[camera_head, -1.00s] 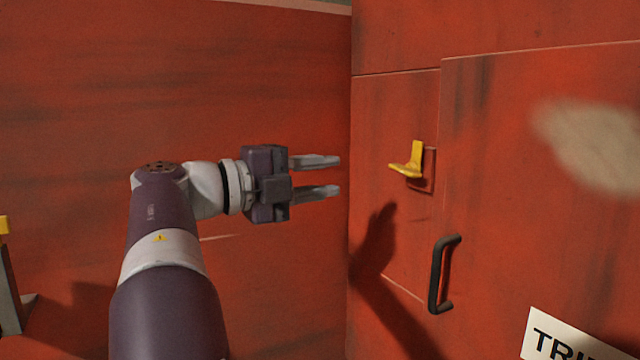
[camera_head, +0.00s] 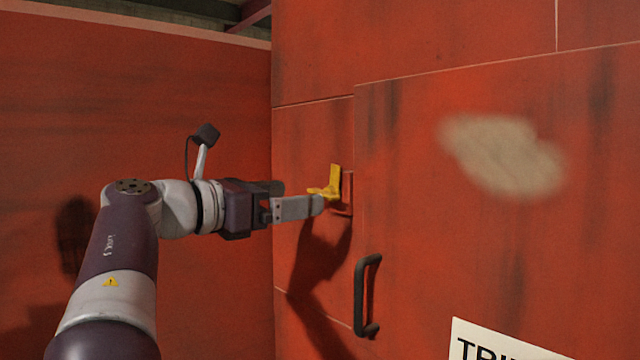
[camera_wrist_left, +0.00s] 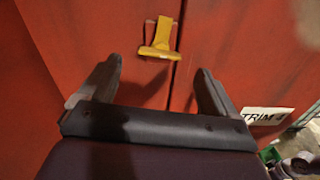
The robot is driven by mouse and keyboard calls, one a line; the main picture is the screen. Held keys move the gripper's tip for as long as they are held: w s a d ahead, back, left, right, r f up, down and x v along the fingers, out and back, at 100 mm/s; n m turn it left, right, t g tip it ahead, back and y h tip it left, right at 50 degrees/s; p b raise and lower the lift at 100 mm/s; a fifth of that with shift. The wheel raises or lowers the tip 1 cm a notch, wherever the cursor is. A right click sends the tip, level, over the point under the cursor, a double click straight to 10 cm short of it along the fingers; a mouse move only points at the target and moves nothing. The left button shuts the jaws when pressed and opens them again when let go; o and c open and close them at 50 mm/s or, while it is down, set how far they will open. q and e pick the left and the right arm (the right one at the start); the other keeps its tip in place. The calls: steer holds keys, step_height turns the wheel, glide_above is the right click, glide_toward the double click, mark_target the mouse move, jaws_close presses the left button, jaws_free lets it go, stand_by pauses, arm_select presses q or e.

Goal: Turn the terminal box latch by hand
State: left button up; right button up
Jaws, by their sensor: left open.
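The yellow latch (camera_head: 333,182) sits on a small red plate on the red panel, left of the door seam. One arm of it points up and one sticks out toward the left. My left gripper (camera_head: 300,198) is open, its fingers close to the latch's outward arm; the near finger overlaps the latch's lower part in the head view. In the left wrist view the latch (camera_wrist_left: 160,40) lies ahead of and between the open fingers (camera_wrist_left: 160,85), with nothing held. I cannot tell whether a finger touches it. My right gripper is not in view.
A black handle (camera_head: 366,295) is fixed on the panel below and right of the latch. A white sign (camera_head: 490,345) with lettering is at the lower right, and it also shows in the left wrist view (camera_wrist_left: 265,115). A red wall stands at the left.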

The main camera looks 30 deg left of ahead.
mark_target(321, 192)
arm_select(q)
steer(key=p+x, duration=0.2)
steer(key=x, duration=0.3)
steer(key=shift+w+d+r, duration=0.15)
steer(key=shift+w+d, duration=0.05)
steer(key=shift+w, duration=0.15)
steer(key=shift+w+d, duration=0.15)
steer(key=shift+w, duration=0.35)
